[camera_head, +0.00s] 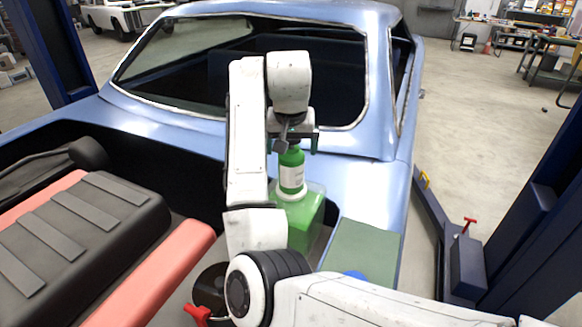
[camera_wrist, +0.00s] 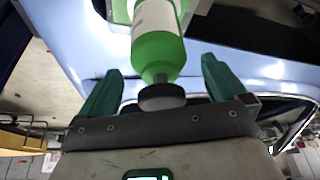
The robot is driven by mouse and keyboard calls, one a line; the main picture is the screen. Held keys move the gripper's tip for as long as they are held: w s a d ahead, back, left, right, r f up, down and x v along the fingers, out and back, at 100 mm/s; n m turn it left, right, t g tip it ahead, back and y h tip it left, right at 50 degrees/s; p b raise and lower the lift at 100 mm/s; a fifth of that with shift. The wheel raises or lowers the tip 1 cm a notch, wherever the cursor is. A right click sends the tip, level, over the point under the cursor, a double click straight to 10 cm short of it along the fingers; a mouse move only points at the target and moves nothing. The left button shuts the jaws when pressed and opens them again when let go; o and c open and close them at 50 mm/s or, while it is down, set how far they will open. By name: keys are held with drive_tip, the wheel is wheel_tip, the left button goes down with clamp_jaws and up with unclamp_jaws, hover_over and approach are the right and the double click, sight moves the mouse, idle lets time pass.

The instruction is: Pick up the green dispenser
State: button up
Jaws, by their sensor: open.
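The green dispenser (camera_head: 291,172) is a bottle with a white label and a dark cap, standing upright in the head view just below my gripper (camera_head: 295,142). In the wrist view the dispenser (camera_wrist: 158,50) lies in the gap between the two teal fingers of my gripper (camera_wrist: 160,72), its dark cap toward the palm. The fingers are apart, with space on both sides of the bottle's neck. The bottle's top is partly hidden by my gripper in the head view.
A green translucent container (camera_head: 303,217) stands right below the dispenser. A flat grey-green surface (camera_head: 363,255) lies to its right. The blue car body (camera_head: 400,120) is behind, and a black and red engine cover (camera_head: 85,235) is at left. Blue lift posts (camera_head: 535,215) flank the car.

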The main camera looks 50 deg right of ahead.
drive_tip(key=shift+x, duration=0.95)
drive_tip(key=shift+r, duration=0.1)
clamp_jaws()
